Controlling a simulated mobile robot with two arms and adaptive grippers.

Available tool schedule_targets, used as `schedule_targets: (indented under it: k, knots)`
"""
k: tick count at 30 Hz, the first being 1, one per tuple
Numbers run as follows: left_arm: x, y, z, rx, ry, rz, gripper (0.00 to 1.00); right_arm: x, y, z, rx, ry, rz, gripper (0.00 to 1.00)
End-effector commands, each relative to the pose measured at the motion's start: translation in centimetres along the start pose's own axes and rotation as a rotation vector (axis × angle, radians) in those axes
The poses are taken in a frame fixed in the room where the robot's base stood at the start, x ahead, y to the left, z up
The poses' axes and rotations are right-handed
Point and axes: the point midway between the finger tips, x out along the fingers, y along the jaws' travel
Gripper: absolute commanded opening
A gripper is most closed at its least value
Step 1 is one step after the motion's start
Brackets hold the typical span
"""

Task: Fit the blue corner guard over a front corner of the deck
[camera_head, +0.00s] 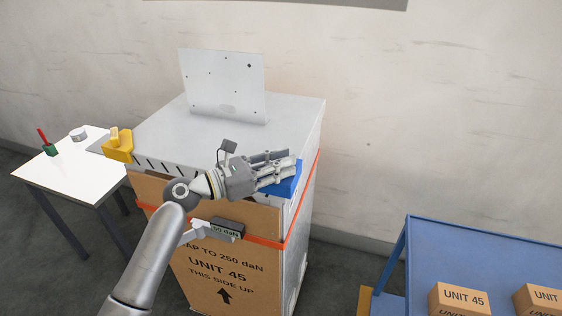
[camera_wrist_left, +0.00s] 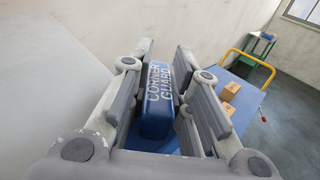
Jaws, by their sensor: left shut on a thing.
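The blue corner guard (camera_head: 288,182) is at the front right corner of the deck (camera_head: 290,112), the pale grey top of the boxed unit. My left gripper (camera_head: 283,165) is shut on the guard and hides part of it. In the left wrist view the guard (camera_wrist_left: 156,100), lettered "CORNER GUARD", lies between the two fingers. I cannot tell whether it is fully seated on the corner. A yellow corner guard (camera_head: 118,147) sits at the front left corner. My right gripper is not in view.
An upright grey panel (camera_head: 222,85) stands on the deck. An orange strap (camera_head: 262,241) with a dark tensioner (camera_head: 228,226) runs around the cardboard-fronted unit. A small white table (camera_head: 75,180) stands left; a blue cart (camera_head: 470,252) with cardboard boxes (camera_head: 459,299) stands right.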

Motion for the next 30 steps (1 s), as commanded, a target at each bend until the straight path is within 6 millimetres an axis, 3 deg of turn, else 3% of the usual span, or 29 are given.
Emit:
schedule_targets:
  k: [25, 26, 30]
  knots:
    - [0.0, 0.0, -1.8, 0.000, 0.001, 0.000, 0.00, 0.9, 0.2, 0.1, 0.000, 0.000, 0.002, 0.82]
    - [0.0, 0.0, -1.8, 0.000, 0.001, 0.000, 0.23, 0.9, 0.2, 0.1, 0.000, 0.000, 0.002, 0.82]
    - [0.0, 0.0, -1.8, 0.000, 0.001, 0.000, 0.41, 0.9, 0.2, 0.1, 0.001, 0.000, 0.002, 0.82]
